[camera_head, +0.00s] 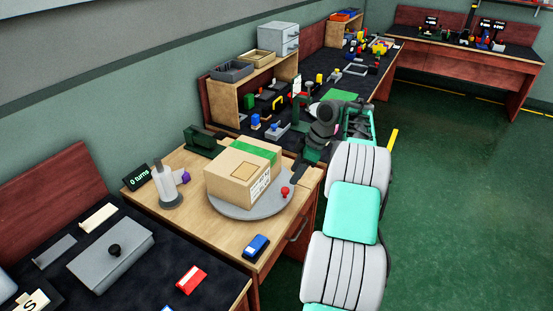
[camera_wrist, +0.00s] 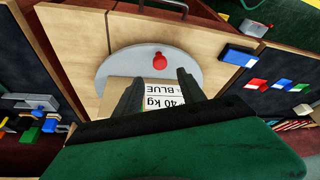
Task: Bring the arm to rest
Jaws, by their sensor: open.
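My gripper (camera_head: 299,176) hangs at the right side of a cardboard box (camera_head: 238,176). In the wrist view my gripper (camera_wrist: 158,88) shows two dark fingers apart, with the box's white label (camera_wrist: 165,103) reading "40 kg" and "BLUE" seen between them. The jaws are open; I cannot tell whether they touch the box. My arm reaches in from the right, its white and teal links bent over the bench edge.
The box, with green tape on top, sits on a grey round turntable (camera_head: 250,209) with a red knob (camera_head: 285,191). A "0 turns" display (camera_head: 139,177) and a grey post (camera_head: 169,188) stand left. A cluttered dark bench (camera_head: 290,128) lies behind. Green floor (camera_head: 450,190) is clear at right.

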